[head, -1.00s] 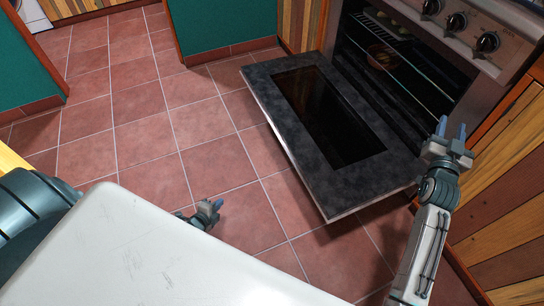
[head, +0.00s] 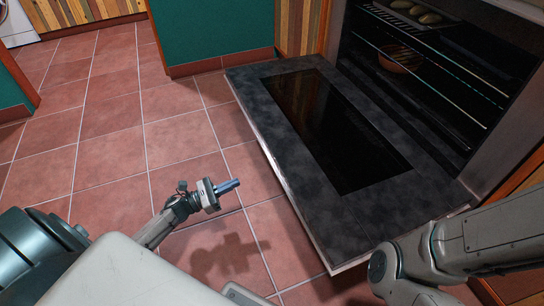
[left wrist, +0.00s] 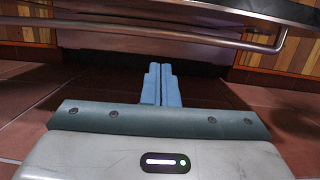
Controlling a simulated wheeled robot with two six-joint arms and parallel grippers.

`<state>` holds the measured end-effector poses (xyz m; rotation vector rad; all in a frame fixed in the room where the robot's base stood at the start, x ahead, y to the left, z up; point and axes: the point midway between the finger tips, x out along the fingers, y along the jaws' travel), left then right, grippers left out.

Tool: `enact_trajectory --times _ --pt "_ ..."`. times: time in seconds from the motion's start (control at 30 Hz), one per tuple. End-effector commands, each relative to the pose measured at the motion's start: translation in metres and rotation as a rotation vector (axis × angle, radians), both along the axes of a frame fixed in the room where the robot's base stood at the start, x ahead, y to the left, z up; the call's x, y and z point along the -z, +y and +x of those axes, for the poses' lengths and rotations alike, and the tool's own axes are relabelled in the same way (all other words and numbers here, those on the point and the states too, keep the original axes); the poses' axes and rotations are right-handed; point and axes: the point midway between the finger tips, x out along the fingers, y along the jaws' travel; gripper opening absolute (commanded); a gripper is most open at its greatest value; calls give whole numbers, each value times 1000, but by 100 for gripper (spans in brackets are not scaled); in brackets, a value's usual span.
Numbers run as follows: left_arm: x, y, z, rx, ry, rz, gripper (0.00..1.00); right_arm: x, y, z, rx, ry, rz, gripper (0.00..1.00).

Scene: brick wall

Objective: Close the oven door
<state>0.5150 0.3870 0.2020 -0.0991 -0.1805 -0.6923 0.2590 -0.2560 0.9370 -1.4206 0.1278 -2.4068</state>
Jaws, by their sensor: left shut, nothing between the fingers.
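The oven door (head: 222,88) is folded down flat and open, a dark speckled panel with a black glass window (head: 330,130). Its edge and a metal handle bar (left wrist: 180,36) show at the top of the left wrist view. My left gripper (head: 230,186) is left of the door, apart from it, over the floor and pointing toward the door's outer edge. Its blue fingers (left wrist: 161,84) are together with nothing between them, short of the handle bar in the wrist picture. My right arm crosses the lower right; its gripper is not seen.
The oven cavity (head: 440,110) stands open, with wire racks, a tray of food (head: 410,12) and a round dish (head: 400,58). A teal cabinet (head: 210,35) stands behind. The tiled floor (head: 110,130) left of the door is clear.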

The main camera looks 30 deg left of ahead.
Motion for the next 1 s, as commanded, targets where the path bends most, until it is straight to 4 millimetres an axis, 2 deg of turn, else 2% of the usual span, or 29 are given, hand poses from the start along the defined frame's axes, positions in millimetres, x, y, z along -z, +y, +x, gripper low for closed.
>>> enact_trajectory --times 0.1,0.27,0.67,0.8,1.0 --pt "1 -2 0 10 -21 17 0 6 -2 -11 3 -29 8 36" --pt "-3 -12 12 11 -26 17 0 9 -2 -10 1 -24 7 36" --pt "-18 -65 75 9 -25 15 0 30 -1 -4 -4 9 -1 36" --pt "-40 -65 74 10 -22 20 0 30 -1 -3 -5 14 -2 36" --pt "-57 -65 75 10 -21 17 0 32 -1 -3 -5 17 -3 36"
